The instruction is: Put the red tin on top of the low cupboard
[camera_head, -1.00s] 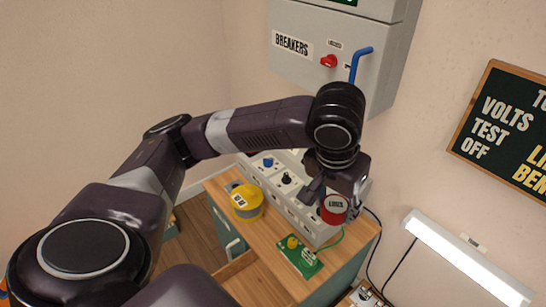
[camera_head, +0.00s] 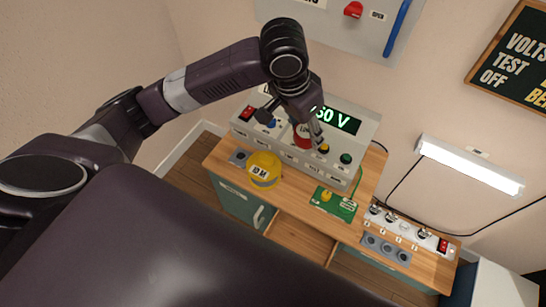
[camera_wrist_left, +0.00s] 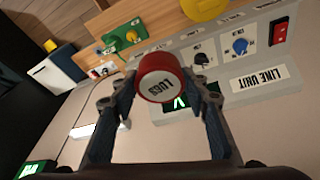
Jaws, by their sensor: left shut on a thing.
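The red tin (camera_head: 301,136), with a pale label, is between the fingers of my left gripper (camera_head: 293,120) in the head view. In the left wrist view the tin (camera_wrist_left: 161,86) shows its round "LUGS" face between both fingertips, and the left gripper (camera_wrist_left: 158,98) is shut on it. The tin is in front of the grey panel unit and seems clear of the bench top. A pale, low box-like unit (camera_head: 502,288) at the lower right looks like the low cupboard; it also shows in the left wrist view (camera_wrist_left: 52,78). My right gripper is out of view.
Breakers box (camera_head: 340,22) and lamp (camera_head: 470,166) are on the wall. Cables hang at right.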

